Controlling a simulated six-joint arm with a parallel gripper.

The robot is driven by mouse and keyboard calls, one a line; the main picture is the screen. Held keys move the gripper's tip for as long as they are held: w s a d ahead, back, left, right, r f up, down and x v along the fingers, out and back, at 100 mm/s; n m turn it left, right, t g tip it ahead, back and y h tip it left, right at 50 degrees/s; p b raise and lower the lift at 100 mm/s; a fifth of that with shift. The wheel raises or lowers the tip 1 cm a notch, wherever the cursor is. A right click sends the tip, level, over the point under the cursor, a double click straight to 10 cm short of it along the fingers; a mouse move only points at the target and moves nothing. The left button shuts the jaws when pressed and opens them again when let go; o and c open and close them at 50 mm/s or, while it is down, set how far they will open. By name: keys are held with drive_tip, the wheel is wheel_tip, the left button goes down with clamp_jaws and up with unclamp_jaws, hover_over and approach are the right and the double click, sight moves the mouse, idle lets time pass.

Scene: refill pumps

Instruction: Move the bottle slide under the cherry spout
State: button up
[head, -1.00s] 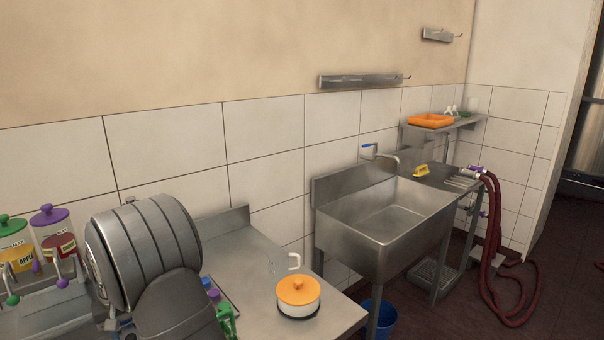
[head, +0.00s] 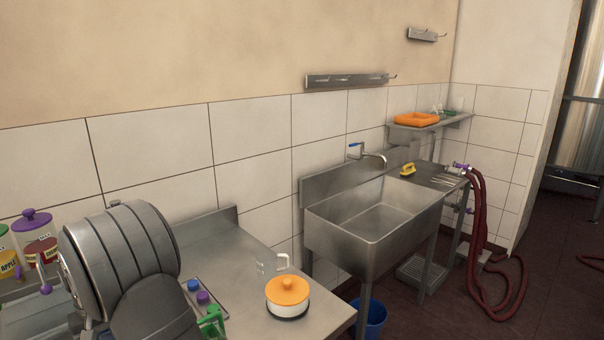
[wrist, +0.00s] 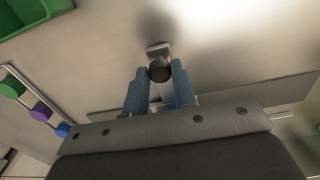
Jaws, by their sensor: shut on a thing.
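In the wrist view my gripper (wrist: 158,88) has its two blue fingers on either side of a dark round knob (wrist: 160,71). It is shut on this knob, which has a pale metal piece behind it. I cannot tell whether the knob belongs to the bottle slide; no bottle is clearly visible. In the head view a jar with red contents and a partly readable label, likely cherry (head: 42,252), stands at the left edge under a purple lid. A purple spout knob (head: 45,288) is in front of it. My arm hides the area to its right, and my gripper does not show there.
An apple-labelled jar (head: 9,268) is cut off at the left edge. A rack with blue and purple caps (head: 204,297), a green object (head: 212,324) and an orange-lidded pot (head: 288,296) are on the steel counter (head: 240,262). A sink (head: 375,225) stands further right.

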drive_tip(key=shift+s+a, duration=2.75)
drive_tip(key=o, duration=0.9)
drive_tip(key=shift+r, duration=0.1)
wheel_tip(320, 180, up, 17)
drive_tip(key=shift+r, duration=0.15)
